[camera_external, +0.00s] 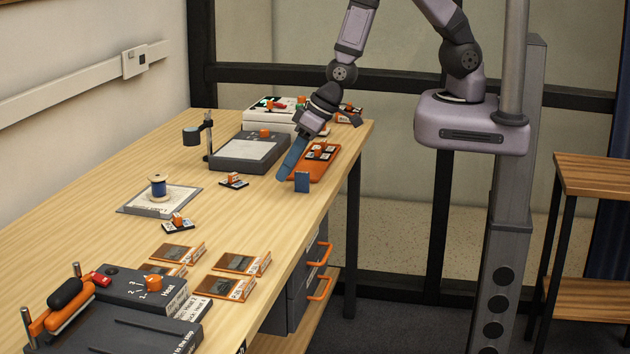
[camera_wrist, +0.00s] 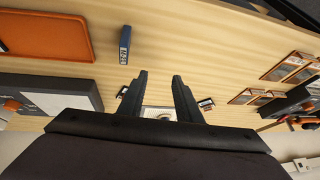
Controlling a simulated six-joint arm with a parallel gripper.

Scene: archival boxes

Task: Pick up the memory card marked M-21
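A small blue upright block (camera_external: 302,182) stands near the table's right edge, in front of the orange tray. It also shows in the wrist view (camera_wrist: 125,45), with a pale marking too small to read surely; I cannot confirm M-21. My gripper (camera_external: 284,174) is low over the table just left of the block in the external view, and one blue-grey finger shows there. In the wrist view my gripper (camera_wrist: 160,75) has its two fingers well apart with nothing held between them. The block lies beyond and left of the fingertips, outside the gap.
The orange tray (camera_external: 329,169) holds dark pieces behind the block; it also shows in the wrist view (camera_wrist: 45,38). A grey stand (camera_external: 232,164) is left of my gripper. Small dark cards (camera_external: 233,183), a blue spool (camera_external: 158,188) and orange-edged slides (camera_external: 243,263) lie nearer. Bare wood surrounds the block's left.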

